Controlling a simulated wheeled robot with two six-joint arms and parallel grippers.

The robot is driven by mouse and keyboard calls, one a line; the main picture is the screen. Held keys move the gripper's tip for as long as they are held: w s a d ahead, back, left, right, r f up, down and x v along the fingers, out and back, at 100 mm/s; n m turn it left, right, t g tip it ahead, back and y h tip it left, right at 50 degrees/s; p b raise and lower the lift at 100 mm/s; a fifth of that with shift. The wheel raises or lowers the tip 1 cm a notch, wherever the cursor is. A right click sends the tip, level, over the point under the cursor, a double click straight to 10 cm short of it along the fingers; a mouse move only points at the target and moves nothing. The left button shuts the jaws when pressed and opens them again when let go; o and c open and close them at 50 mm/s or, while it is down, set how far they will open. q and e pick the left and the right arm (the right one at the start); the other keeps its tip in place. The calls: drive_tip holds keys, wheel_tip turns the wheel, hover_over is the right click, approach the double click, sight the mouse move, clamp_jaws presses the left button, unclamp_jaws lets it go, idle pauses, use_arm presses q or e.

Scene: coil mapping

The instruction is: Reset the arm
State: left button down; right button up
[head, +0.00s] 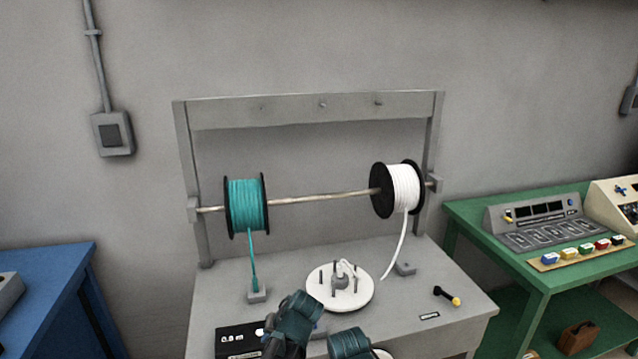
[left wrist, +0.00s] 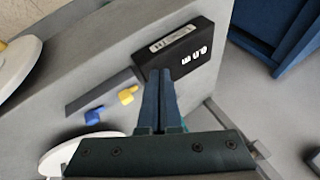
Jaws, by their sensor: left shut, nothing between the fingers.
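My left gripper (head: 284,332) is low in the head view, over the front of the grey bench. In the left wrist view its two dark fingers (left wrist: 162,100) are together with nothing between them. They point towards a black box (left wrist: 185,58) with white display digits, which also shows in the head view (head: 238,341). Whether the fingers touch the box cannot be told. Another dark teal part (head: 350,343) at the bottom of the head view seems to belong to my right arm; its fingers cannot be made out.
A rod on the grey frame (head: 308,115) carries a teal spool (head: 246,205) and a white spool (head: 400,188). A white disc with pegs (head: 322,300) stands on the bench. Yellow (left wrist: 128,94) and blue (left wrist: 94,115) pieces sit near the box. Blue and green tables flank the bench.

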use_arm(q)
drive_tip(key=s+d+f+m+g+h, duration=0.1)
drive_tip(key=s+d, duration=0.3)
drive_tip(key=s, duration=0.4)
drive_tip(key=s+d+f+m+g+h, duration=0.2)
drive_tip(key=s+d, duration=0.3)
drive_tip(key=s, duration=0.4)
drive_tip(key=shift+m+g+h, duration=0.5)
drive_tip(key=shift+g+h, duration=0.1)
drive_tip(key=shift+h, duration=0.1)
drive_tip(key=c, duration=1.6)
unclamp_jaws()
